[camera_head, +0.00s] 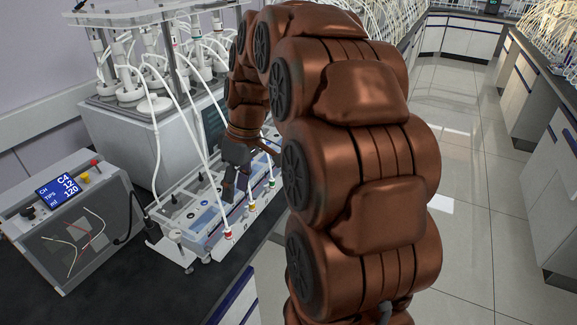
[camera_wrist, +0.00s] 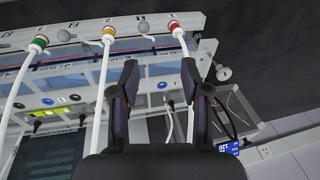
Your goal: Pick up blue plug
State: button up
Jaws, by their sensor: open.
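No clearly blue-collared plug like the coloured ones stands out. Small blue round fittings show on the rack in the wrist view, one (camera_wrist: 162,85) just below and between my fingertips and one (camera_wrist: 47,101) at left; I cannot tell whether either is the blue plug. My gripper (camera_head: 236,190) is open above the white rack (camera_head: 197,251), pointing down at its row of plugs. In the wrist view, my gripper (camera_wrist: 159,72) has its two dark fingers spread, with nothing held. A red-collared plug (camera_wrist: 178,32) lies beyond the fingertips, its white tube running beside the right finger.
A yellow-collared plug (camera_wrist: 108,38) and green-collared plug (camera_wrist: 38,42) stand along the same rack edge, with white tubes rising from them. A box with a blue display (camera_head: 58,190) stands left of the rack. White stirred vessels (camera_head: 130,95) stand behind. Dark bench (camera_head: 190,290) is clear in front.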

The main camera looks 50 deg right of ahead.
jog(key=shift+n+t, duration=0.7)
jog(key=shift+t, duration=0.2)
jog(key=w+d, duration=0.1)
jog(key=d, duration=0.4)
jog(key=w+d, duration=0.2)
jog(key=d, duration=0.3)
jog(key=w+d, duration=0.2)
jog(key=d, duration=0.3)
jog(key=shift+f+b, duration=0.2)
jog(key=shift+b, duration=0.1)
jog(key=d+f+n+t, duration=0.1)
jog(key=d, duration=1)
jog(key=shift+p+x, duration=1.2)
jog(key=shift+x, duration=2.6)
jog(key=c, duration=0.9)
